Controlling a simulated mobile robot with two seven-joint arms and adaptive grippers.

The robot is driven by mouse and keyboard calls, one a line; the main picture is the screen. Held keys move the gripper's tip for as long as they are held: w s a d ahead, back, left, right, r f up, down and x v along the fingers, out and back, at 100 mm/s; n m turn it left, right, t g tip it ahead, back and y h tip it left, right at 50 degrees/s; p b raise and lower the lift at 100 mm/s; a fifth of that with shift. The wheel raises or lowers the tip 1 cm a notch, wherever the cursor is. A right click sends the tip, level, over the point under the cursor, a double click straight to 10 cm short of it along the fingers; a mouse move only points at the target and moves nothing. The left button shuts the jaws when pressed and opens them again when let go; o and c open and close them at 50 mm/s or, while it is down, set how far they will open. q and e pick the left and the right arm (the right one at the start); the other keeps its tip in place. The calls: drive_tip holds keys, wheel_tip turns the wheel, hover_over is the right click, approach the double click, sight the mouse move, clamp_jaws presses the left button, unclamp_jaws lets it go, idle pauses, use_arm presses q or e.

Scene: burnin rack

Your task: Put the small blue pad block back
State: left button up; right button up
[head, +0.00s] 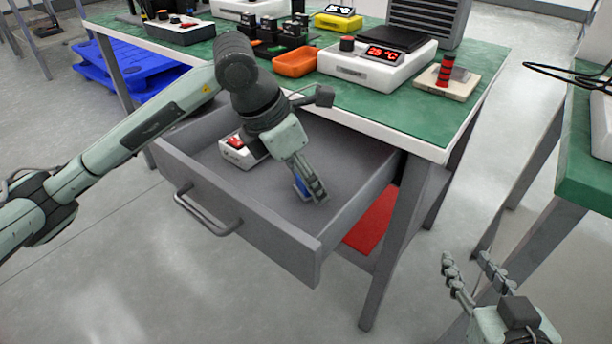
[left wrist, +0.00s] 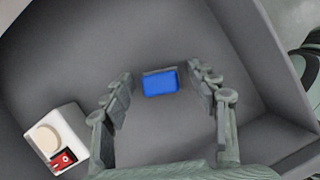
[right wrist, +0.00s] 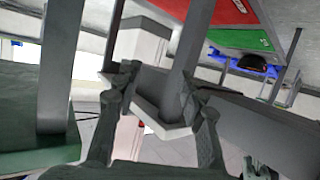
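The small blue pad block (left wrist: 160,83) lies on the floor of the open grey drawer (head: 222,182). In the head view the block (head: 301,186) is partly hidden by my left gripper. My left gripper (head: 318,197) reaches down into the drawer. In the left wrist view its fingers (left wrist: 165,88) are spread, one on each side of the block, with gaps between. My right gripper (head: 474,268) is open and empty at the lower right, away from the drawer. Its open fingers also show in the right wrist view (right wrist: 160,90).
A white device with a red switch (left wrist: 62,140) is also in the drawer, to the left. The drawer walls stand close around my left gripper. Above is the green bench top (head: 470,70) with a red-display instrument (head: 350,72) and an orange tray (head: 295,62).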

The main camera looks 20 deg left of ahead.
use_arm(q)
drive_tip(key=shift+r, duration=0.1)
drive_tip(key=p+v, duration=0.1)
drive_tip(key=v, duration=1.1)
drive_tip(key=shift+p, duration=0.3)
use_arm(e)
drive_tip(key=s+d+f+g+h, duration=0.2)
drive_tip(key=s+d+f+g, duration=0.1)
drive_tip(key=d+f, duration=0.2)
drive_tip(key=shift+s+d+f+g+h, duration=0.15)
drive_tip(key=shift+s+f+g+h, duration=0.2)
drive_tip(key=shift+f, duration=0.2)
